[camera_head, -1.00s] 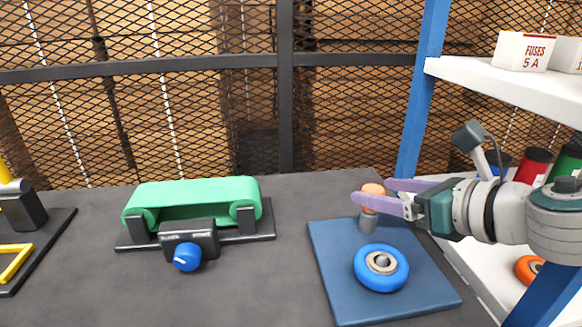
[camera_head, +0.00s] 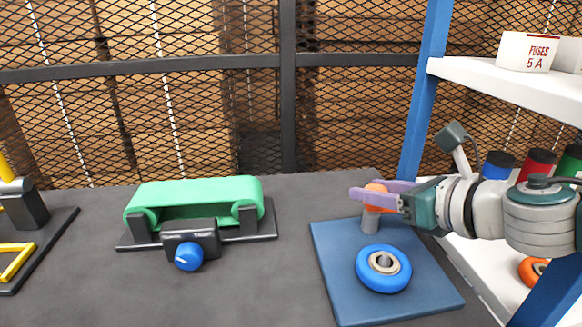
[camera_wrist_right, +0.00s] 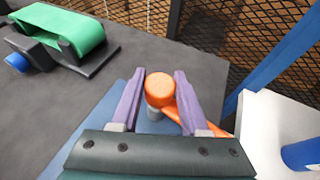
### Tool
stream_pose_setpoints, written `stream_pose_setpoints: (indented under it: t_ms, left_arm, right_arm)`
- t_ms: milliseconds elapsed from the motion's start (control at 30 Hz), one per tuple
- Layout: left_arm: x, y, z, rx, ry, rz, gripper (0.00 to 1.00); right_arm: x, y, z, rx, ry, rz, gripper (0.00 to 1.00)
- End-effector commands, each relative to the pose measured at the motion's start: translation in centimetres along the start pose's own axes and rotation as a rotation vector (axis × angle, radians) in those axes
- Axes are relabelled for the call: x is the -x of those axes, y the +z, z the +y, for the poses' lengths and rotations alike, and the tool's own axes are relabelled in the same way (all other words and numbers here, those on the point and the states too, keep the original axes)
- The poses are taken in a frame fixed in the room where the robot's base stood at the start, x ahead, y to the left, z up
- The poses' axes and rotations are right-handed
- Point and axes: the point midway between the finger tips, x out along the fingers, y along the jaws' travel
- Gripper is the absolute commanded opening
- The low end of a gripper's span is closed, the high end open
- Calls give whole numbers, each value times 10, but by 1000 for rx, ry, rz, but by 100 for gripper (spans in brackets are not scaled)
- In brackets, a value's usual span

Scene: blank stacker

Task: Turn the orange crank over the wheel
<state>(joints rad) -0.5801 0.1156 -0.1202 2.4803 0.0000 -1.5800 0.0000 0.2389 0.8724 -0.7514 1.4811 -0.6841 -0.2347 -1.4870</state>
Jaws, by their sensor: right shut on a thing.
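The orange crank (camera_head: 377,208) has a round cap on a short grey post at the back of a blue plate (camera_head: 345,295). Its cap (camera_wrist_right: 160,88) lies between my right fingers in the right wrist view, and its orange arm runs to the lower right, partly behind the right finger. The wheel (camera_head: 384,269) is blue with a metal hub and lies flat on the plate in front of the post. My right gripper (camera_head: 368,190) comes in from the right, level, and is shut on the crank. It also shows in the right wrist view (camera_wrist_right: 158,84). My left gripper is not in view.
A green belt unit (camera_head: 195,197) with a blue knob (camera_head: 188,257) stands left of the plate. A white shelf (camera_head: 510,95) with a blue upright (camera_head: 427,90) rises close to my right arm. Mesh fencing stands behind. The table between belt unit and plate is clear.

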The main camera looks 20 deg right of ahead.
Motion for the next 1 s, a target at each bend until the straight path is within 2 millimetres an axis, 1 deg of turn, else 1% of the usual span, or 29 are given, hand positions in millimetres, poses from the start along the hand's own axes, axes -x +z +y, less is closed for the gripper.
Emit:
stream_pose_setpoints:
  t_ms: [33,200,1000]
  left_arm:
    - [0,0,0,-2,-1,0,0]
    - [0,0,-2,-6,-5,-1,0]
    - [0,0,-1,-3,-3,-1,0]
  right_arm:
    - [0,0,0,0,0,0,19]
    - [0,0,0,0,0,0,0]
    - [0,0,0,0,0,0,0]
